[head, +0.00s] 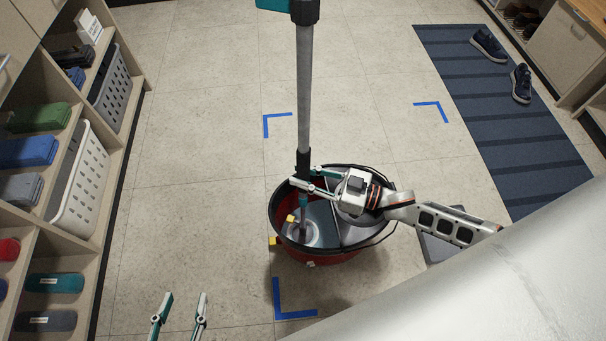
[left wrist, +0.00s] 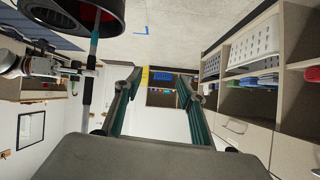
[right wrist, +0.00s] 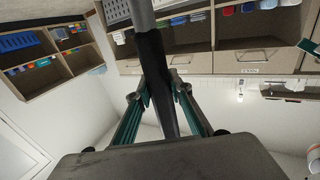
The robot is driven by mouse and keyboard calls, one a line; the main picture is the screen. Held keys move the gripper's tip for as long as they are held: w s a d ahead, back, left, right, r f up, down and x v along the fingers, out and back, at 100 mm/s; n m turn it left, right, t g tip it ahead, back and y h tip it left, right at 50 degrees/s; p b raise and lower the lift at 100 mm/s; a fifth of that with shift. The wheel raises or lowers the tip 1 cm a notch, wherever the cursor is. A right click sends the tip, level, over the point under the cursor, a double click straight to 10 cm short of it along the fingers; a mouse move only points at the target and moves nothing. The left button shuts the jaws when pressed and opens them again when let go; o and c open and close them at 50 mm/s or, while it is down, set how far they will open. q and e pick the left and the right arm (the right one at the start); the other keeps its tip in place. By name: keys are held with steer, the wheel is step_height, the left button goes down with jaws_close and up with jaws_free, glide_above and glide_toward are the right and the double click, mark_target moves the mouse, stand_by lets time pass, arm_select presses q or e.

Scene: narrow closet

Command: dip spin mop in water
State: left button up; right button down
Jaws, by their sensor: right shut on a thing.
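The spin mop's grey pole (head: 304,95) stands nearly upright, its lower end inside the red bucket (head: 338,257) with a black rim. My right gripper (head: 308,187) is shut on the black lower part of the pole, above the bucket; the right wrist view shows this black part (right wrist: 153,75) between the fingers. Grey water or a light mop head shows at the pole's foot in the left compartment (head: 318,226); I cannot tell which. A grey insert (head: 352,222) fills the right side. My left gripper (head: 182,310) is open and empty at the bottom left, apart from the bucket.
Blue corner marks (head: 279,119) lie on the floor around the bucket. Shelves with baskets (head: 82,180) line the left wall. A dark blue striped mat (head: 500,110) with shoes (head: 488,45) lies at the right. The floor left of the bucket is clear.

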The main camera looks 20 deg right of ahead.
mark_target(310, 157)
steer(key=shift+w+r+p, duration=0.25)
steer(key=shift+r+p, duration=0.35)
steer(key=shift+r, duration=0.65)
step_height(310, 157, up, 2)
steer(key=shift+r+p, duration=0.25)
steer(key=shift+p, duration=0.65)
steer(key=shift+r, duration=0.4)
step_height(310, 157, up, 3)
steer(key=p, duration=0.2)
steer(key=shift+p, duration=0.4)
steer(key=shift+s+r+p, duration=0.1)
steer(key=shift+r+p, duration=0.3)
steer(key=shift+r, duration=0.05)
steer(key=shift+s+f, duration=0.1)
steer(key=shift+f, duration=0.05)
arm_select(q)
steer(key=a, duration=0.1)
steer(key=s+a+y, duration=0.1)
steer(key=a, duration=0.1)
steer(key=shift+s+a+f, duration=0.1)
steer(key=shift+a+f, duration=0.05)
steer(key=shift+a, duration=0.1)
steer(key=shift+d+r, duration=0.1)
steer(key=shift+r, duration=0.1)
